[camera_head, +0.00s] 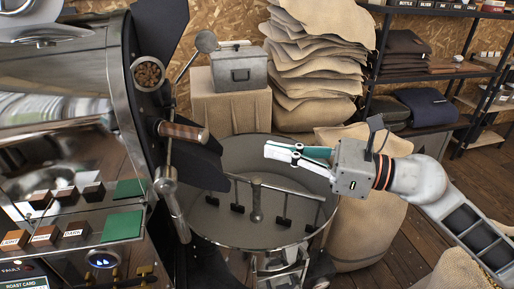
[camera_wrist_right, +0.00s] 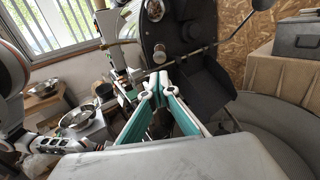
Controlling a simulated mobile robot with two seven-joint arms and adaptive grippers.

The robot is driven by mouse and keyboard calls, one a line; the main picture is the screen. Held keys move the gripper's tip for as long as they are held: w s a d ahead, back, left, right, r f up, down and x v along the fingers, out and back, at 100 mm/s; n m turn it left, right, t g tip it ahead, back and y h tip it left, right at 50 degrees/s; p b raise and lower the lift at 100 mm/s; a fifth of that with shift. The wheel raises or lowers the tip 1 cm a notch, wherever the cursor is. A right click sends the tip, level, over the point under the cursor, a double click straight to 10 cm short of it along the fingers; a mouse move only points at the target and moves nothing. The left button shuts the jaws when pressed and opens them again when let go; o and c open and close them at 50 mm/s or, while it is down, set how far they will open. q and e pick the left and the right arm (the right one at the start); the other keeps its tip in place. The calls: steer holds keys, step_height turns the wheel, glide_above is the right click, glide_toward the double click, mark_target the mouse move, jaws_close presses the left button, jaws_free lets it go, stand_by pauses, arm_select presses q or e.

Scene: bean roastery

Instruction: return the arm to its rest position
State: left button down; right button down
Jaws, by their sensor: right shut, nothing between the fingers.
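My right gripper (camera_head: 268,150) reaches in from the right in the head view. It hangs over the round cooling tray (camera_head: 325,222) of the roaster, with its fingers pointing left. The fingers are closed together with nothing between them. In the wrist view the right gripper (camera_wrist_right: 156,88) shows its teal-lined fingers meeting at the tips, toward the dark roaster front. My left gripper does not show in the head view. In the wrist view part of my left arm, with its gripper (camera_wrist_right: 55,145), appears small at the left edge; its fingers are too unclear to read.
The roaster (camera_head: 70,140) fills the left, with a wood-handled lever (camera_head: 183,131) near the tray. A grey metal box (camera_head: 239,68) on a burlap-covered block, stacked burlap sacks (camera_head: 318,60) and a full sack (camera_head: 365,230) stand behind and beside it. A shelf rack (camera_head: 440,130) stands right.

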steer(key=d+f+m+t+h+p, duration=0.1)
steer(key=d+f+m+t+h, duration=0.4)
steer(key=m, duration=0.6)
steer(key=w+d+f+m+t+p, duration=0.1)
steer(key=d+f+m+t, duration=0.25)
steer(key=f+m, duration=0.55)
steer(key=d+f+m+t+h+p, duration=0.1)
steer(key=d+f+m+t+h, duration=0.25)
steer(key=m, duration=0.95)
arm_select(q)
steer(key=shift+s+d+r+p, duration=0.25)
steer(key=shift+r+p, duration=0.05)
steer(key=shift+r, duration=0.3)
steer(key=shift+s+d+r+p, duration=0.2)
steer(key=shift+d+r+p, duration=0.1)
steer(key=shift+r, duration=0.25)
arm_select(e)
steer(key=s+d+f+m+g+h, duration=0.3)
steer(key=s+f+m, duration=0.3)
steer(key=s+f, duration=0.3)
steer(key=s+d+f+m+g+h, duration=0.3)
steer(key=s+f+m, duration=0.4)
steer(key=f, duration=1.1)
steer(key=s+d, duration=0.1)
steer(key=s, duration=0.1)
steer(key=shift+s+d+m, duration=0.25)
steer(key=shift+s+m, duration=0.05)
steer(key=shift+s, duration=0.05)
